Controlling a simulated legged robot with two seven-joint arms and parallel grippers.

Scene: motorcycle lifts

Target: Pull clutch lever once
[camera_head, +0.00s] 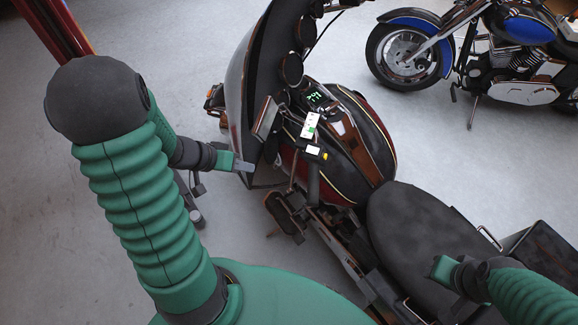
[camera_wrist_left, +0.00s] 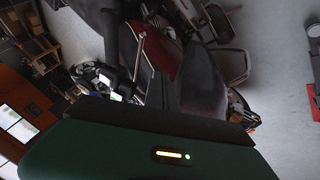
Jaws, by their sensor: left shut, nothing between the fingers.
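The motorcycle's near handlebar end shows in the head view, with a switch block (camera_head: 312,150) and a dark handgrip (camera_head: 313,182). The clutch lever (camera_head: 293,172) seems to be the thin bar beside this grip, small and hard to make out. In the left wrist view a thin pale bar (camera_wrist_left: 139,52) stands out near the handlebar controls; I cannot tell whether it is the lever. My left gripper (camera_head: 243,166) is shut and empty, left of the handlebar and apart from the grip. My right gripper (camera_head: 443,267) is over the seat; its jaws are unclear.
The motorcycle's fairing (camera_head: 250,75), mirror (camera_head: 265,118), tank (camera_head: 365,140) and seat (camera_head: 420,225) surround the handlebar. A blue motorcycle (camera_head: 525,27) stands at the back right. The grey floor (camera_head: 190,60) is open at the left.

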